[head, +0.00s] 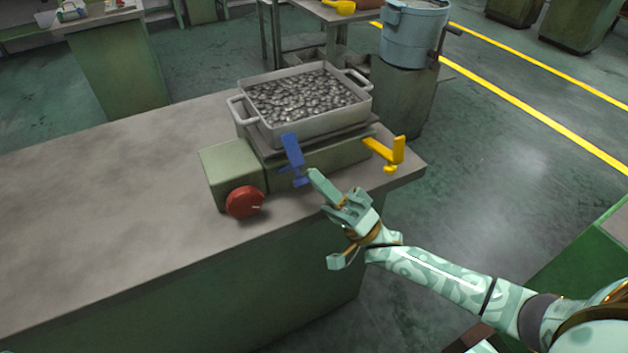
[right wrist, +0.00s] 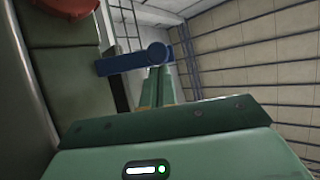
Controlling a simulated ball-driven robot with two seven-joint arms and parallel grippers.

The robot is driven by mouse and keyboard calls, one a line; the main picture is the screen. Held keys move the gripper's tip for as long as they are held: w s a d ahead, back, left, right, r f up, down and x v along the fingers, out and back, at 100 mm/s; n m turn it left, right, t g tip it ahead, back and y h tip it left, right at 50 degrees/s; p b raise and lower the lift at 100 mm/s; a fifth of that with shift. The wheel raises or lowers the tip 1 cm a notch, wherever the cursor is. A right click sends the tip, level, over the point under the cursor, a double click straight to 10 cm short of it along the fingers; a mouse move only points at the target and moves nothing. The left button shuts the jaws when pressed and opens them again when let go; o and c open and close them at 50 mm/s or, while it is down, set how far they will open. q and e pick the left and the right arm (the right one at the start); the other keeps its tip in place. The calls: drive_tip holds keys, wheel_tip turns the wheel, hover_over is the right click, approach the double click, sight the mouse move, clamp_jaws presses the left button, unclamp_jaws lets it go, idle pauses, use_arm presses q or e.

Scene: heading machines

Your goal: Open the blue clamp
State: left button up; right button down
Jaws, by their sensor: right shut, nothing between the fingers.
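In the right wrist view the blue clamp (right wrist: 135,60) lies across just beyond the shut fingers (right wrist: 157,88). My left gripper is not in view.
The tray is filled with small metal pieces. A red knob (head: 245,202) is on the machine's front left. The bench top (head: 110,190) is clear to the left. A blue-grey drum (head: 413,35) stands behind on a pedestal.

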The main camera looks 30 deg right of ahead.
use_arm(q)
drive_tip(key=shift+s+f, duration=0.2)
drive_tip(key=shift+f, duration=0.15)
use_arm(e)
drive_tip(key=shift+s+f, duration=0.2)
drive_tip(key=shift+f, duration=0.2)
use_arm(q)
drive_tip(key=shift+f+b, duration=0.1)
drive_tip(key=shift+b, duration=0.2)
use_arm(e)
drive_tip(key=shift+f, duration=0.4)
